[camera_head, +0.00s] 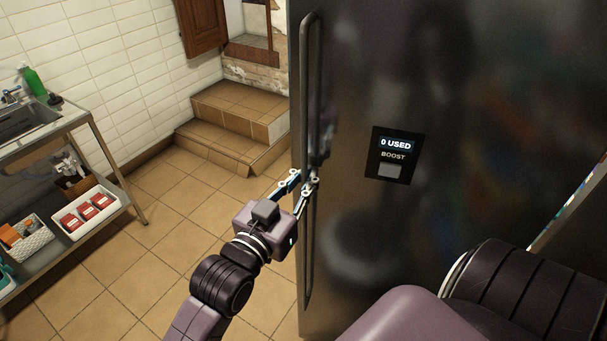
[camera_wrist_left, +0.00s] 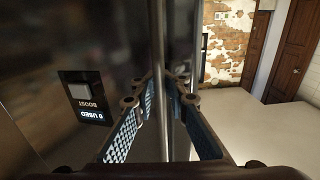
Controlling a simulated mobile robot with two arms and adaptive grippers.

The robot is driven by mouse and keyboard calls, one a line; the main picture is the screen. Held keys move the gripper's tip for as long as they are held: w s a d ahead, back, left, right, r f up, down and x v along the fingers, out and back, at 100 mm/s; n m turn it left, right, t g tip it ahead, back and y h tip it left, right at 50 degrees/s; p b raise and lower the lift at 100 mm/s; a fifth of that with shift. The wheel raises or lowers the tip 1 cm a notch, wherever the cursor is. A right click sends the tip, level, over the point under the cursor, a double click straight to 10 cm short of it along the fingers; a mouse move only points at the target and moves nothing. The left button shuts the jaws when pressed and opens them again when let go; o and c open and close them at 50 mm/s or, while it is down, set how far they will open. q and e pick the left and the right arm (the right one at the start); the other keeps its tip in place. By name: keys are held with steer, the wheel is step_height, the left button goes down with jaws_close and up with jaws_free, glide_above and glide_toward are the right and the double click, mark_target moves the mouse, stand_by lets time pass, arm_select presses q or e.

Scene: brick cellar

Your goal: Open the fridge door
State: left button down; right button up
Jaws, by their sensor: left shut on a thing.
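The fridge door (camera_head: 480,90) is a dark, glossy metal panel filling the right of the head view. Its long vertical handle (camera_head: 308,90) runs along the door's left edge. My left gripper (camera_head: 303,182) is at the handle below its middle, shut on it. In the left wrist view the handle (camera_wrist_left: 160,45) passes between the two fingers of the gripper (camera_wrist_left: 165,105). The door looks closed, though its edge is partly hidden. My right gripper is not in view; part of my right arm shows at the lower right.
A small display panel (camera_head: 395,155) reading "0 USED" and "BOOST" is on the door. A metal sink table (camera_head: 105,150) with trays stands at the left. Tiled steps (camera_head: 235,115) are at the back. The tiled floor (camera_head: 150,270) between table and fridge is clear.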

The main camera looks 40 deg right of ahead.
arm_select(q)
steer(key=shift+w+r, duration=0.1)
steer(key=shift+w, duration=0.05)
steer(key=c, duration=1.9)
jaws_free()
steer(key=shift+a, duration=0.2)
steer(key=shift+c, duration=0.2)
steer(key=shift+s+a, duration=0.2)
steer(key=shift+a, duration=0.05)
steer(key=v, duration=1.1)
steer(key=shift+a, duration=0.2)
steer(key=shift+w, duration=0.1)
